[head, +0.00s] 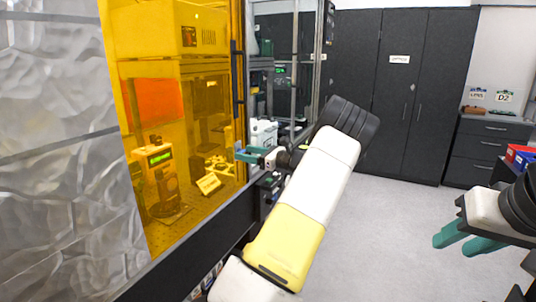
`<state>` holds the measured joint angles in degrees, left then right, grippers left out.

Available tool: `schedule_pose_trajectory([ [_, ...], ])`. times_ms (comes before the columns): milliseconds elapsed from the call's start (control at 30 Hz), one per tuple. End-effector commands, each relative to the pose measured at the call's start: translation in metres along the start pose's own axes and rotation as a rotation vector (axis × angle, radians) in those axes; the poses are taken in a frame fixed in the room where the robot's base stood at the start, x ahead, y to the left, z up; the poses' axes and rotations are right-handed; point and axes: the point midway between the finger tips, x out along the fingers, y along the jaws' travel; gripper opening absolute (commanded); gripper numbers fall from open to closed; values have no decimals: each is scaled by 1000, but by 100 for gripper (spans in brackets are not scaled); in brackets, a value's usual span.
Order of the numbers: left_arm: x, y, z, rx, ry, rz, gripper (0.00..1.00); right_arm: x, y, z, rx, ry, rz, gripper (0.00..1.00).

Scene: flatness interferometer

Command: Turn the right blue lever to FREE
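No blue lever can be made out, and no FREE mark is legible. My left gripper (250,153) has teal fingers and reaches to the edge of the amber enclosure, in front of a white unit (264,133). Its fingers are small and seen at an angle, so I cannot tell whether they are apart or hold anything. My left forearm and wrist hide part of the bench front below. My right gripper (462,239) is at the right edge, over the floor and away from the bench. Its two teal fingers are apart and empty.
The amber enclosure (178,42) holds a yellow-looking instrument with a lit display (159,158) and a small sign (208,184). Dark cabinets (385,85) stand behind, and a drawer unit (490,145) is at the right. Grey floor (395,225) is clear between the arms.

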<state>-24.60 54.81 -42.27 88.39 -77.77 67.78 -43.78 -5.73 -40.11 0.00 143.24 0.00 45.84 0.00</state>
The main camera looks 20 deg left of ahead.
Motion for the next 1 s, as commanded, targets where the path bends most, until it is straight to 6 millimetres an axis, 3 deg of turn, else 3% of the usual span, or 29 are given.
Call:
schedule_pose_trajectory([
  [333, -6, -1, 0, -1, 0, -2, 58, 0, 0, 0, 0, 0, 0, 36],
  [700, -64, 0, 0, -1, 0, -2, 58, 0, 0, 0, 0, 0, 0, 36],
  [1000, -79, 0, 0, 0, 0, 0, 58, 0, 0, 0, 0, 0, 0, 36],
])
